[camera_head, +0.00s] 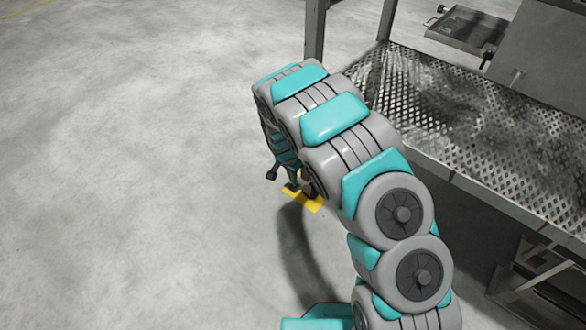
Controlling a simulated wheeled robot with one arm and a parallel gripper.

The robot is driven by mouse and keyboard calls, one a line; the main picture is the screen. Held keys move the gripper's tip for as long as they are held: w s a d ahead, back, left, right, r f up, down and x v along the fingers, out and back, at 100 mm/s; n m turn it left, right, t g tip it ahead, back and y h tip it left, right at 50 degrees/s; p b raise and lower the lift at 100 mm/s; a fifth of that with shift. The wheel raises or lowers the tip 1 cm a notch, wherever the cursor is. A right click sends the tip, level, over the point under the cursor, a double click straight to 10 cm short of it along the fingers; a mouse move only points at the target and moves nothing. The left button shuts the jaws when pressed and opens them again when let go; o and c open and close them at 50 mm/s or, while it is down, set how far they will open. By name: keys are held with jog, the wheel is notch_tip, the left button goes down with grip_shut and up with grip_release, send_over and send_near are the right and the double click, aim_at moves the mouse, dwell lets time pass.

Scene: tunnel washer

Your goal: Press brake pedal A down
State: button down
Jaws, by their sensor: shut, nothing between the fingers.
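A small flat yellow piece (303,199), which looks like a brake pedal, sits low near the floor, below and beside the bent part of my arm. My arm covers part of its surroundings, and I can read no letter on it. My gripper (290,187) points down at the left end of the yellow piece, partly hidden behind my arm. It is shut and holds nothing. I cannot tell whether its tips touch the yellow piece or hover just above it. I cannot tell how far down the pedal is.
A metal platform with a perforated, stained deck (470,115) stands on the right, with a grey post (315,30) at its left corner. A grey tray (466,30) stands beyond it. A metal frame (545,275) is at lower right. The concrete floor (120,170) on the left is clear.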

aim_at(290, 188)
jog(key=shift+s+f, duration=0.15)
jog(key=shift+f, duration=0.55)
jog(key=shift+a, duration=0.1)
jog(key=shift+s+a+f+b, duration=0.25)
jog(key=shift+f+b, duration=0.15)
jog(key=shift+f, duration=0.1)
jog(key=shift+s+a+f+b, duration=0.1)
jog(key=shift+s+f+b, duration=0.1)
jog(key=shift+f+b, duration=0.25)
jog(key=shift+s+a+f+b, duration=0.1)
jog(key=shift+s+f+b, duration=0.1)
jog(key=shift+f, duration=0.2)
jog(key=shift+s+a+f+b, duration=0.1)
jog(key=shift+f+b, duration=0.1)
jog(key=shift+f, duration=0.2)
jog(key=shift+f, duration=0.1)
